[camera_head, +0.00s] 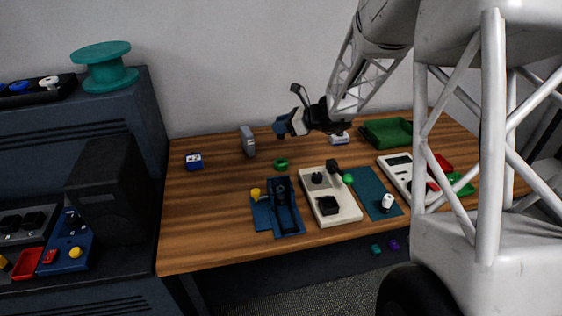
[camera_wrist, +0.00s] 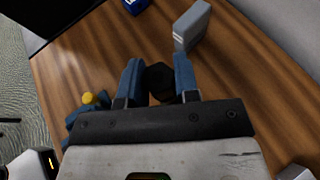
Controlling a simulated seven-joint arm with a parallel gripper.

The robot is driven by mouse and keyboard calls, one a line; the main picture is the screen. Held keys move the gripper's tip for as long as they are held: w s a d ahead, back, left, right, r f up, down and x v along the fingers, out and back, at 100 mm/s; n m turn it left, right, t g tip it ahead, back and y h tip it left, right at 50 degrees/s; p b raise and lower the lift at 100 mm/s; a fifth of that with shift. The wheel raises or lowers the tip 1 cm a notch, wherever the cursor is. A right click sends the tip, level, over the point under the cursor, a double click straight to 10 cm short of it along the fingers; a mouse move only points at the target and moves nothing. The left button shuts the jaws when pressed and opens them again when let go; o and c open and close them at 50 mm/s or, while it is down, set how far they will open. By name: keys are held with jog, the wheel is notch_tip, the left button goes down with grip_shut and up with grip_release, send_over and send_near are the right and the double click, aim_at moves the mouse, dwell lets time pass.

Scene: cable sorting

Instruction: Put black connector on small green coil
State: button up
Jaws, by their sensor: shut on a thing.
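My gripper (camera_head: 282,127) is above the back part of the wooden table in the head view. In the wrist view my gripper (camera_wrist: 158,75) has its two blue fingers on either side of a dark, blocky black connector (camera_wrist: 159,80), and it is shut on it. In the head view the connector cannot be told apart from the fingers. The small green coil (camera_head: 281,164) lies on the table below my gripper. The coil does not show in the wrist view, where the gripper and connector may cover it.
A grey upright box (camera_head: 248,141) stands left of the coil; it also shows in the wrist view (camera_wrist: 191,26). A blue box (camera_head: 194,161) lies further left. A blue tray (camera_head: 286,222) and a beige board (camera_head: 345,207) lie in front. A green tray (camera_head: 388,133) is at the back right.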

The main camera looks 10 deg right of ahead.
jog(key=shift+f, duration=3.15)
jog(key=shift+f, duration=1.85)
jog(key=shift+f, duration=0.1)
jog(key=o, duration=0.9)
jog(key=shift+o, duration=0.2)
jog(key=v, duration=1.2)
jog(key=shift+d, duration=0.1)
